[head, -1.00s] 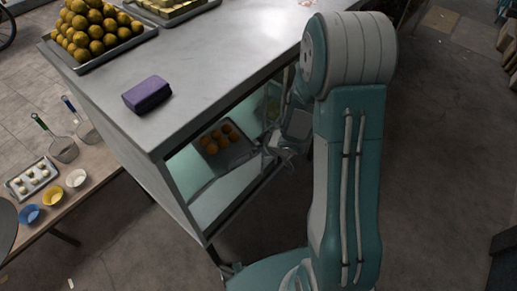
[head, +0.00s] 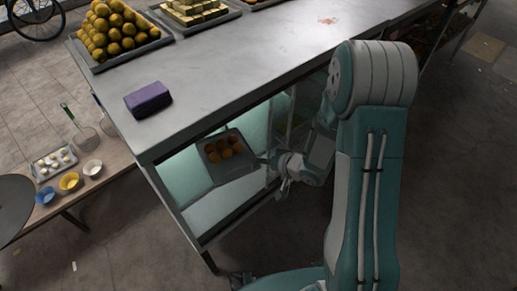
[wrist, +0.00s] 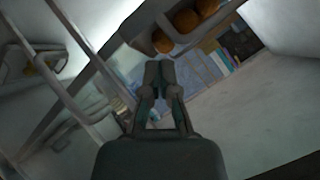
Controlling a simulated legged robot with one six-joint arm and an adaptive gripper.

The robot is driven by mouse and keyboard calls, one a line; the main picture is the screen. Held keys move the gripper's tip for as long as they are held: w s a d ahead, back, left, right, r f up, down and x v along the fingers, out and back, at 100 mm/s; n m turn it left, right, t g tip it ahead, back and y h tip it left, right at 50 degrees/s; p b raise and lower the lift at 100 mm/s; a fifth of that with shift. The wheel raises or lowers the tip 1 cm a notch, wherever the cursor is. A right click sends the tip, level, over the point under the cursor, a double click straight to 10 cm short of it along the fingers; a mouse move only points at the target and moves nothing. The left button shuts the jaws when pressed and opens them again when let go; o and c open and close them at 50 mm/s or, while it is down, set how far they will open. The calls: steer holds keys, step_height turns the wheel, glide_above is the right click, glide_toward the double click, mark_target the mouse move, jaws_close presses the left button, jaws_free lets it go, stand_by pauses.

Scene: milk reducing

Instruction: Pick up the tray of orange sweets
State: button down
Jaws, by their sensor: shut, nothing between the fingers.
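The tray (head: 236,170) is grey and shallow and sits inside the lit lower space of the counter. Several round orange sweets (head: 224,148) lie in its far part, and its near part is bare. My gripper (head: 276,162) is just right of the tray, close to its right edge. In the wrist view, my gripper's fingers (wrist: 160,70) are together with nothing between them. There the tray (wrist: 139,43) and some orange sweets (wrist: 186,20) show just beyond the fingertips. I cannot tell whether the fingers touch the tray.
The grey counter top (head: 240,75) is above the tray, with a purple block (head: 148,99) on it. The counter's frame leg (head: 207,258) stands near the opening. A side table with bowls (head: 70,181) is at left. Open floor lies at right.

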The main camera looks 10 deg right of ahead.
mark_target(256, 151)
steer(key=w+d+f+m+t+y, duration=0.1)
steer(key=d+f+m+t, duration=0.15)
steer(key=m, duration=0.35)
steer(key=d+f+m+t+y, duration=0.1)
steer(key=d+f+m+t, duration=0.15)
steer(key=m+t, duration=0.2)
steer(key=shift+m, duration=0.45)
steer(key=x, duration=1)
steer(key=shift+w+a+f, duration=0.1)
steer(key=shift+a+f, duration=0.05)
steer(key=shift+a, duration=0.05)
